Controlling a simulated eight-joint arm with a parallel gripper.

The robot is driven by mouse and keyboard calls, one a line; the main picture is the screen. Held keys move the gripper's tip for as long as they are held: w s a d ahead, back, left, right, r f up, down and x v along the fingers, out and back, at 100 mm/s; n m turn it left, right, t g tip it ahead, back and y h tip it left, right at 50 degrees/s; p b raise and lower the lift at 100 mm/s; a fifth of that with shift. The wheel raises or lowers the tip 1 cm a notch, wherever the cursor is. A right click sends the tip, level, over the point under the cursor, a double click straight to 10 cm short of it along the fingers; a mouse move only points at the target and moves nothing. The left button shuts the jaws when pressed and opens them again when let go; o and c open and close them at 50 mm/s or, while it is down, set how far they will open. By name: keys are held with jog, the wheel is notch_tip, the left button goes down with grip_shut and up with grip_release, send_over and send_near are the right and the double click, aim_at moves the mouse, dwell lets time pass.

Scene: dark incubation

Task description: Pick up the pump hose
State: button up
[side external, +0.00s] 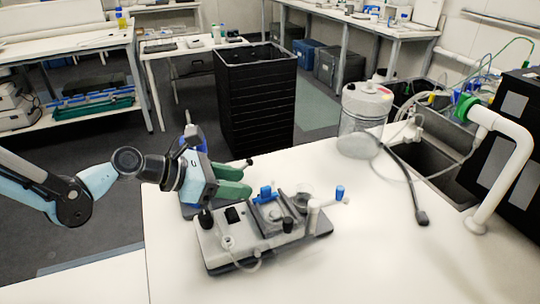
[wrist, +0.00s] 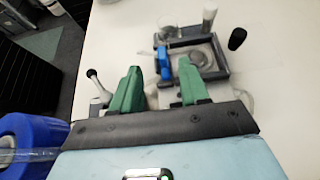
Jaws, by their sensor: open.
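My gripper (side external: 243,180) has two green fingers and is open, above the left back part of a white bench device. The wrist view shows the gripper (wrist: 160,72) with nothing held between its fingers. A pale, thin hose (side external: 249,262) loops at the device's front edge. A dark hose (side external: 409,183) with a black end lies on the bench to the right, well apart from my gripper. I cannot tell which is the pump hose. The white device (side external: 213,247) carries a grey tray, black knobs and blue valves (side external: 265,193). In the wrist view the fingers hide part of it.
A clear lidded vessel (side external: 362,125) stands at the bench's back edge. A thick white pipe (side external: 512,160) rises at the right beside a black cabinet (side external: 510,125). A black bin (side external: 255,100) stands behind the bench. The bench's front middle (side external: 360,260) is clear.

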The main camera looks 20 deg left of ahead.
aim_at(264, 187)
jog(key=shift+x, duration=2.95)
jog(key=shift+s+d, duration=0.1)
jog(key=shift+c, duration=0.3)
grip_shut()
